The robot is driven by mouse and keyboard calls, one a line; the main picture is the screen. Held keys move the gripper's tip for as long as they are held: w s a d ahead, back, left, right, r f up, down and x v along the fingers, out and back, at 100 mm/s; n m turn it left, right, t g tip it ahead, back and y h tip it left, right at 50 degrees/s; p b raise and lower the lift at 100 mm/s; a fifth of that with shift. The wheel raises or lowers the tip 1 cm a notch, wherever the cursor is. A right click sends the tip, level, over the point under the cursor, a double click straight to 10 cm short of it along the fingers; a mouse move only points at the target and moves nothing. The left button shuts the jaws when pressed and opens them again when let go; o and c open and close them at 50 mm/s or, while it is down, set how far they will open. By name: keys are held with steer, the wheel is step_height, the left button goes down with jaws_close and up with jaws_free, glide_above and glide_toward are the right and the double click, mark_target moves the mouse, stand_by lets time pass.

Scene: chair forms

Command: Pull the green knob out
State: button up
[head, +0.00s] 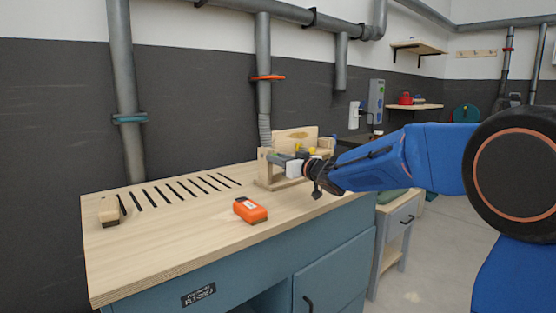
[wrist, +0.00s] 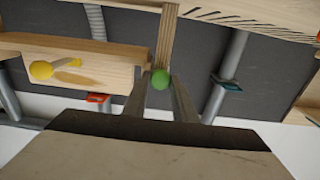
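The green knob (wrist: 160,79) shows in the wrist view as a small round ball at the end of a wooden upright. My gripper (wrist: 160,84) has its two fingers apart, one on each side of the knob. The knob fills most of the space at the fingertips; I cannot tell whether the fingers press on it. In the head view my gripper (head: 296,167) reaches from the right to the wooden fixture (head: 268,180) at the back right of the bench. The green knob is hidden there.
A yellow knob (wrist: 41,70) sits on the wooden fixture beside the green one. A small wooden block (head: 109,211) stands at the left by several dark slots. The bench's front is clear.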

steer(key=shift+v, duration=1.3)
jaws_close()
steer(key=o, duration=1)
jaws_free()
steer(key=shift+s+d, duration=0.15)
steer(key=v, duration=1.7)
steer(key=shift+d, duration=0.1)
